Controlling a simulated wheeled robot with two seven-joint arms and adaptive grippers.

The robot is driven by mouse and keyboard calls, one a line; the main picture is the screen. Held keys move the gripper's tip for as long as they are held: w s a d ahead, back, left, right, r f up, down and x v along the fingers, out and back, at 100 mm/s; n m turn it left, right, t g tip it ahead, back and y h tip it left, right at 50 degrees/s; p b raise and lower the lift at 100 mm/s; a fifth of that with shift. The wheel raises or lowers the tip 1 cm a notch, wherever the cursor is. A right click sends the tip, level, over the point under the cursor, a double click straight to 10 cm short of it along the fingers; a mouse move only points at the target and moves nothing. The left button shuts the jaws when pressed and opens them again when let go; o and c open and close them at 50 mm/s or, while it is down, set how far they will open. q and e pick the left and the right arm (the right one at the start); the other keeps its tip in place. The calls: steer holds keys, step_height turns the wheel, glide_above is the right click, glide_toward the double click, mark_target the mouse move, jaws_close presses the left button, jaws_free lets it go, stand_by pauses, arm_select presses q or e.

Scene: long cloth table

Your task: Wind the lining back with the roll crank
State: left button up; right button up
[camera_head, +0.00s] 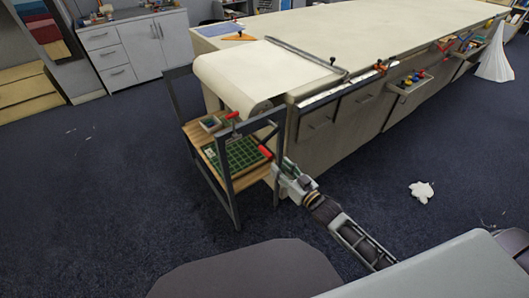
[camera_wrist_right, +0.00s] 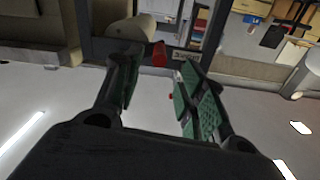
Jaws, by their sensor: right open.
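The cream lining (camera_head: 262,72) lies over the near left end of the long table and hangs down towards the dark roll frame (camera_head: 227,180). The roll (camera_head: 262,107) is partly hidden under the cloth. My right gripper (camera_head: 279,164) is beside the frame, close to this handle. In the right wrist view, my right gripper (camera_wrist_right: 160,66) has its green-padded fingers spread, with the red handle (camera_wrist_right: 159,54) showing between the tips. I cannot tell whether they touch it. My left gripper is out of view.
A wooden shelf in the frame holds a green tray (camera_head: 240,155). A metal bar (camera_head: 305,54) lies across the table. A white scrap (camera_head: 421,191) lies on the open blue floor.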

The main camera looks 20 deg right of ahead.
mark_target(260, 147)
steer(key=shift+b+x, duration=0.55)
steer(key=shift+x, duration=4.2)
steer(key=shift+w+a, duration=0.15)
steer(key=shift+w, duration=0.3)
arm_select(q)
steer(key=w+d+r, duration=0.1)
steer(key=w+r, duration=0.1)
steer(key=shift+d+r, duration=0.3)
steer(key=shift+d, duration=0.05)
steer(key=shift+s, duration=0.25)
arm_select(e)
steer(key=shift+w, duration=0.1)
steer(key=c, duration=0.9)
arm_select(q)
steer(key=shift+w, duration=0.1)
arm_select(e)
jaws_close()
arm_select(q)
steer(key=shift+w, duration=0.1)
